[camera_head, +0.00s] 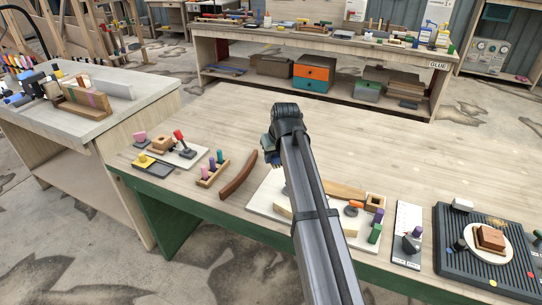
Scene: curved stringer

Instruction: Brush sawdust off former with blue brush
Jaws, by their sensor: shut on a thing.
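My gripper (270,155) is over the middle of the near workbench, with my arm reaching up from the bottom of the picture. It is shut on a blue thing, seemingly the blue brush (273,160); only a small blue part shows beside the dark fingers. A white board (262,199) lies below and in front of the gripper, partly behind my arm. Pale curved wood, seemingly the former (345,190), lies on this board on both sides of my arm, its middle hidden. Sawdust is too small to make out.
A peg rack (213,170) and small trays stand further left. The bench's far half is clear.

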